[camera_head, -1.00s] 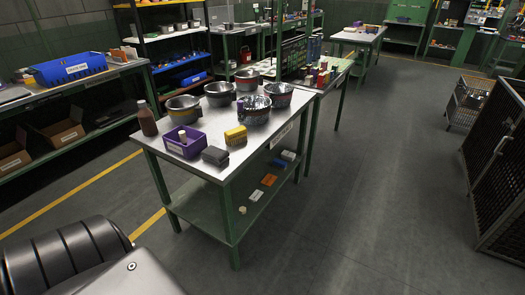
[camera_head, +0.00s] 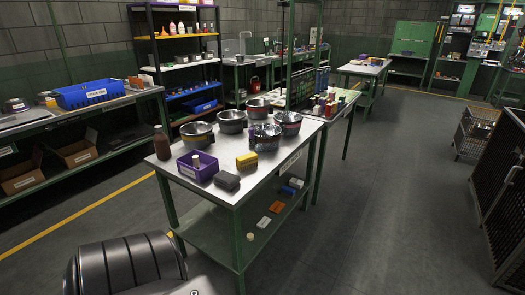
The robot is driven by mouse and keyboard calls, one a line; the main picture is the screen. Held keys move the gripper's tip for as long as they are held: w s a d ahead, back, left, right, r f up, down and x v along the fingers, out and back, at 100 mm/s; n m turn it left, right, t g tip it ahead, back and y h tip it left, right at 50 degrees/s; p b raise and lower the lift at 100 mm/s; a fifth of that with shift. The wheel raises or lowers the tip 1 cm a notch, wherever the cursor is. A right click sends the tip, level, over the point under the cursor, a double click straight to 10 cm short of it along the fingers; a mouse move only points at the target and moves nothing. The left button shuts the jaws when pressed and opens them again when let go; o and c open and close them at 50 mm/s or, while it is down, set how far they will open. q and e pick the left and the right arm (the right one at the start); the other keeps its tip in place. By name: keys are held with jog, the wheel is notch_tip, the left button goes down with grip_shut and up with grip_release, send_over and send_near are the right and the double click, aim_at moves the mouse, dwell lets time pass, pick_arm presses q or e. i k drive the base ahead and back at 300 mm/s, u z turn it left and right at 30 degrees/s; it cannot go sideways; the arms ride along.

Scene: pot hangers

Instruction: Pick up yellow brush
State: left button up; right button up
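A small yellow block-shaped object (camera_head: 247,159), which looks like the yellow brush, lies on the metal-topped table (camera_head: 268,183) near its right edge. A dark grey block (camera_head: 227,181) lies just in front of it, to its left. A purple bin (camera_head: 197,168) with a pale round item in it stands farther left. Neither of my grippers is in view. Nothing hides the yellow object.
Several metal pots (camera_head: 231,121) stand behind the yellow object, and a brown bottle (camera_head: 162,143) stands at the table's left edge. A lower green shelf (camera_head: 210,232) holds small items. The floor (camera_head: 390,220) to the right is clear up to a mesh cage (camera_head: 503,200).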

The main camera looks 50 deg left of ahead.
aim_at(250, 161)
jog(key=i, duration=2.1)
jog(key=u, duration=0.85)
jog(key=i, duration=1.15)
jog(key=u, duration=1.65)
jog(key=i, duration=0.6)
jog(key=u, duration=0.5)
